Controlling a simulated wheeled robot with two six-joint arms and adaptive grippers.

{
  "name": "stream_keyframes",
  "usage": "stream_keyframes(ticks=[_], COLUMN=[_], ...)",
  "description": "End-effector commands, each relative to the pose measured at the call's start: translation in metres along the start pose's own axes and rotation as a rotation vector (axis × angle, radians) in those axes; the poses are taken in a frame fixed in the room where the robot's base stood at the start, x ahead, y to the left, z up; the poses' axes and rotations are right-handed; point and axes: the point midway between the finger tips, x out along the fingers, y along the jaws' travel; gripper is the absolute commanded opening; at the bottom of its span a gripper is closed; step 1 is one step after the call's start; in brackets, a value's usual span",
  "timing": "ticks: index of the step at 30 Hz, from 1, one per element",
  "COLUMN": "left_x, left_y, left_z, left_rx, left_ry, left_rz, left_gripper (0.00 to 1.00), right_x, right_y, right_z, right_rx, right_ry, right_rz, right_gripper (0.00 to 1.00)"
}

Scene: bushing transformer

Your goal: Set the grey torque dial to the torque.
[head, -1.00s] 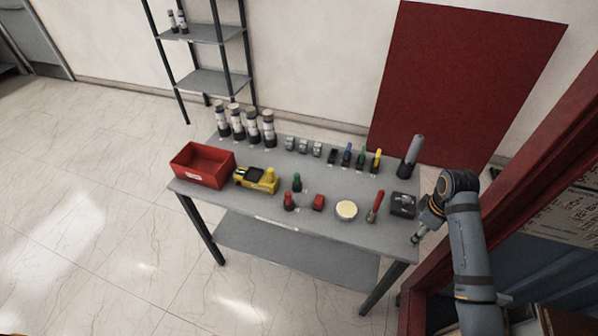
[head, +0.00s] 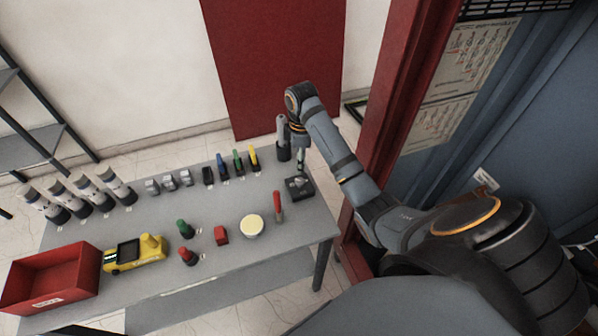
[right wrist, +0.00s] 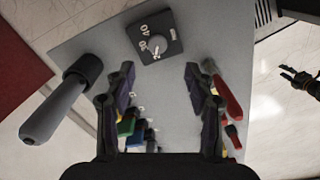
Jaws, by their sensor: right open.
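The torque dial (head: 299,187) is a dark square box at the right end of the table in the head view. In the right wrist view the dial (right wrist: 157,46) shows a light round knob, white numbers including 30 and 40, and a small light label. My right gripper (head: 301,164) points down just over the box in the head view. In the right wrist view its two fingers (right wrist: 158,80) are apart with nothing between them, and the dial lies beyond the tips. A dark gripper, apparently my left (right wrist: 300,82), shows small at the right edge; its jaws are unclear.
A grey-handled tool in a dark holder (head: 283,145) stands close behind the dial. A round cream-topped container (head: 251,225) and a red bin (head: 48,283) are further left. A red frame post (head: 395,110) rises to the right.

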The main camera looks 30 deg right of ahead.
Motion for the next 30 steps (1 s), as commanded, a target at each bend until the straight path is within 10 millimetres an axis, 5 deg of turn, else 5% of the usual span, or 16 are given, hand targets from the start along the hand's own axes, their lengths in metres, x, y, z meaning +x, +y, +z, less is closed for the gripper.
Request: stream_keyframes(ticks=[11, 23, 30], left_x=[0.069, 0.058, 0.058], left_y=[0.005, 0.005, 0.005], left_z=[0.005, 0.004, 0.004], left_rx=[0.000, 0.000, 0.000], left_ry=[0.002, 0.002, 0.002], left_rz=[0.000, 0.001, 0.001], left_gripper=[0.43, 0.43, 0.43], right_x=[0.078, 0.095, 0.095], right_y=[0.000, 0.000, 0.000], right_z=[0.000, 0.000, 0.000], right_rx=[0.000, 0.000, 0.000], right_ry=[0.000, 0.001, 0.001], right_rz=[-0.001, 0.001, 0.001], right_gripper=[0.54, 0.54, 0.24])
